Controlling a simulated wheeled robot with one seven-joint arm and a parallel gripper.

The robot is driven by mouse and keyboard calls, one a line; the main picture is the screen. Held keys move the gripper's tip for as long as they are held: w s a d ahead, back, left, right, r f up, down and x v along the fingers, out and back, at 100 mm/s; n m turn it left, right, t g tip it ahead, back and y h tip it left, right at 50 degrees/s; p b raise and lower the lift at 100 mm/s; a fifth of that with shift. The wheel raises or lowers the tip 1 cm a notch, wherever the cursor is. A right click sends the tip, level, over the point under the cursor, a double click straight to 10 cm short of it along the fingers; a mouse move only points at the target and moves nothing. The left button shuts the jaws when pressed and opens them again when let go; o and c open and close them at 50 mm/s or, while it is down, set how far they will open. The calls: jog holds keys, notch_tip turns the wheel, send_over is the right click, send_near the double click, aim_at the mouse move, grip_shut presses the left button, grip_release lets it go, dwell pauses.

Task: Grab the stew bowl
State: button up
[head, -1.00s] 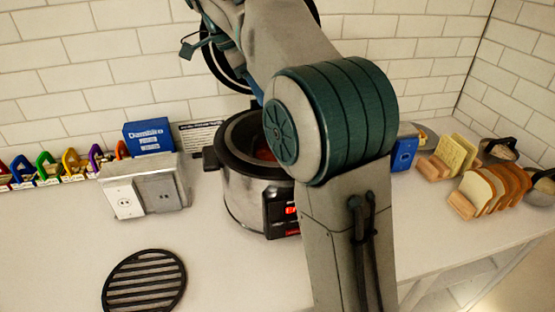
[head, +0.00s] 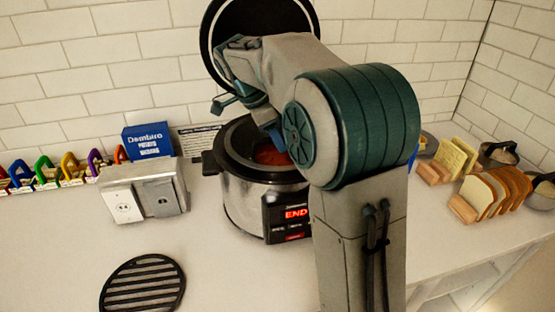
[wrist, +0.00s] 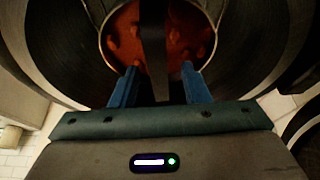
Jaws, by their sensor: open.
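The stew bowl sits inside the round steel-and-black cooker (head: 236,197), whose lid (head: 222,14) stands open at the back. Red-orange stew (head: 270,153) shows inside, partly hidden by my arm. In the wrist view, the bowl's thin rim (wrist: 213,52) curves around the stew, and a dark upright bar (wrist: 153,45) crosses the middle. My gripper (wrist: 159,68) is open, with its two blue fingers apart on either side of the bar, over the near side of the bowl. I cannot tell whether the fingers touch anything.
A grey outlet box (head: 168,190) and a blue carton (head: 147,140) stand left of the cooker. A black round grate (head: 143,285) lies in front. Bread slices in wooden racks (head: 462,208) stand at right. The counter between cooker and grate is clear.

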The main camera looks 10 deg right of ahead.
jog(key=shift+d+f, duration=0.2)
jog(key=shift+f, duration=0.3)
jog(key=shift+f, duration=0.25)
dwell(0.3)
grip_shut()
dwell(1.3)
